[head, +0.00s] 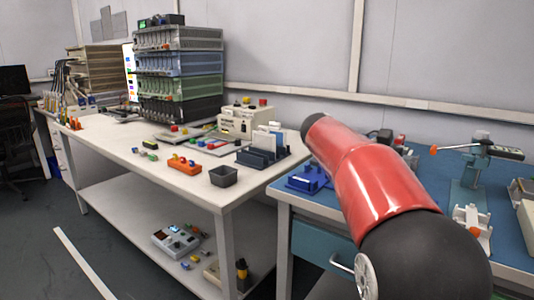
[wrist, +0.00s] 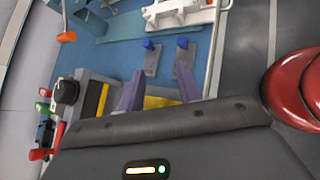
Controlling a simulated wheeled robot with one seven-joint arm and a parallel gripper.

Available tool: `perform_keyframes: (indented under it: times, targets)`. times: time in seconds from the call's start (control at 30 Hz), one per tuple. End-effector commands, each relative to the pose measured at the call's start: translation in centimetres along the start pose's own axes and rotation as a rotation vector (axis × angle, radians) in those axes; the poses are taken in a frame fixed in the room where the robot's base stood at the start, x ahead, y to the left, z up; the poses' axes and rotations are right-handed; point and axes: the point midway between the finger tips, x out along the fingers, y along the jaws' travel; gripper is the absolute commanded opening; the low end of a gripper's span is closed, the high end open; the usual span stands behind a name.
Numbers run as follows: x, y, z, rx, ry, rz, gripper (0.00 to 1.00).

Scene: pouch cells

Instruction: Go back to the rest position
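My gripper (wrist: 162,90) shows in the wrist view as two purple-grey fingers set well apart, with no object held between them. Its fingertips are over the blue-topped bench (wrist: 120,55), in front of two small grey pieces with blue knobs (wrist: 150,56). A yellow surface shows behind and between the fingers; I cannot tell what it belongs to. In the head view my red arm reaches over the blue bench (head: 425,165) and its end is hidden. No pouch cell can be made out for certain.
A dark and yellow device (wrist: 95,98) lies left of the fingers. In the head view, a teal stand (head: 468,185) is at right and a blue fixture (head: 308,180) left of my arm. The white bench (head: 120,145) holds a grey bin (head: 223,176), a dark-blue rack (head: 262,158) and stacked testers (head: 180,85).

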Motion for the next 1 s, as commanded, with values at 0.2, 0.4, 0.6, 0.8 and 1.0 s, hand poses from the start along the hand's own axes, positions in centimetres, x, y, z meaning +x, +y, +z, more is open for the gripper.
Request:
perform_keyframes:
  times: [0.2, 0.4, 0.6, 0.8, 1.0]
  targets:
    - [1.8, -9.5, -0.6, 0.347, 0.402, -0.079, 0.35]
    - [0.9, -19.2, -3.2, 0.718, 0.715, -0.243, 0.35]
    - [-0.2, -27.2, -6.5, 1.065, 0.921, -0.448, 0.35]
    - [-0.4, -30.7, -8.4, 1.249, 0.998, -0.571, 0.35]
    - [-0.4, -31.1, -8.7, 1.275, 1.006, -0.591, 0.35]
